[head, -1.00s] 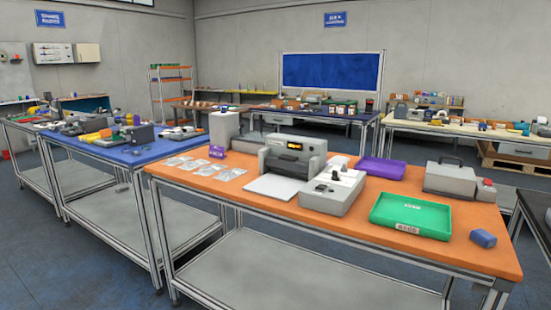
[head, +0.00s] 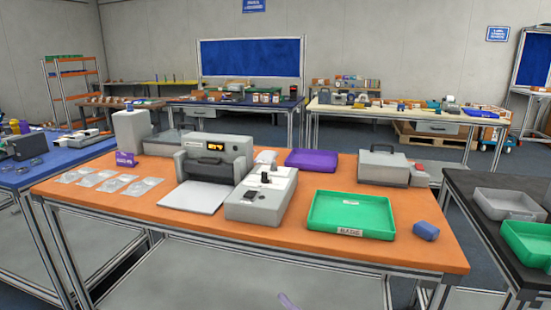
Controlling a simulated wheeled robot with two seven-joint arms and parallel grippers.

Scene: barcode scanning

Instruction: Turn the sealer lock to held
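A grey machine (head: 215,158) with a small lit display and a dark front handle stands on the orange-topped table, with a pale flat plate (head: 194,197) in front of it. To its right is a low grey box (head: 255,205) with small dark controls on top. A grey case-like unit (head: 384,167) with a dark handle stands at the table's right rear. I cannot tell which of these carries the sealer lock, and its setting is too small to read. Neither of my grippers is in view.
The orange table (head: 330,254) also holds a green tray (head: 352,214), a purple tray (head: 312,160), a blue block (head: 426,231), several clear packets (head: 107,180) and a white container (head: 131,131). A dark table (head: 462,185) with trays stands right. A small pale purple shape at the bottom edge is unclear.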

